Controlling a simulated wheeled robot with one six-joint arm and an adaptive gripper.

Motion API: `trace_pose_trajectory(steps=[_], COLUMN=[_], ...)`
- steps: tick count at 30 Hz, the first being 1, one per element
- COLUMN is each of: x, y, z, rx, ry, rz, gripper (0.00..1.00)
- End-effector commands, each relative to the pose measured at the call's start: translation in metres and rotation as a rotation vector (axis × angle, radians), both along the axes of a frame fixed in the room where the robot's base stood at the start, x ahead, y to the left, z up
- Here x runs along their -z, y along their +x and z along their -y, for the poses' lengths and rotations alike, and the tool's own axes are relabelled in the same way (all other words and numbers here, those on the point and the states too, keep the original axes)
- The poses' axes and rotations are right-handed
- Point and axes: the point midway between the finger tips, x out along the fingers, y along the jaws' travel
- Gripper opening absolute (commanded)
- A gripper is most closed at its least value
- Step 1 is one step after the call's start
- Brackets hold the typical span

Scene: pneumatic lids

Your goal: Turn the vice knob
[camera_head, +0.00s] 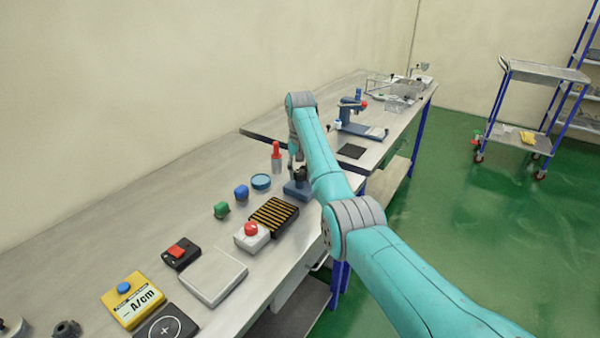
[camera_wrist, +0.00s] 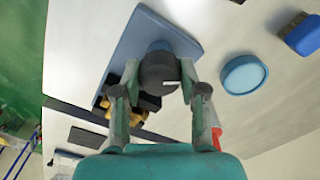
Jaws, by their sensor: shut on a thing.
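A small vice with a blue base (camera_head: 295,192) stands near the front edge of the bench, below the end of my arm. In the wrist view its blue base plate (camera_wrist: 128,45) lies under the fingers. Its dark round knob (camera_wrist: 158,72) has a white mark on its face. My gripper (camera_wrist: 160,80) has one finger on each side of the knob and is shut on it. In the head view my gripper (camera_head: 297,157) points down over the vice and is partly hidden by my arm.
A red-topped bottle (camera_head: 276,157) stands close left of the gripper. A round blue dish (camera_head: 261,182), a blue piece (camera_head: 241,192) and a black-and-yellow striped block (camera_head: 273,215) are nearby. A red-button box (camera_head: 251,234) is nearer.

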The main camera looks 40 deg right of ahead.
Motion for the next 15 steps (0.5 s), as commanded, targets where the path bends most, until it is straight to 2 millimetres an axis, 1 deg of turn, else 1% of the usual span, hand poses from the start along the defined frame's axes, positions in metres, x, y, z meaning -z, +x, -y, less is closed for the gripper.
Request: trace_pose_trajectory(steps=[15], x=[0.0009], y=[-0.0005], z=[-0.0001], rx=[0.473], ry=[0.000], rz=[-0.002], gripper=[0.07])
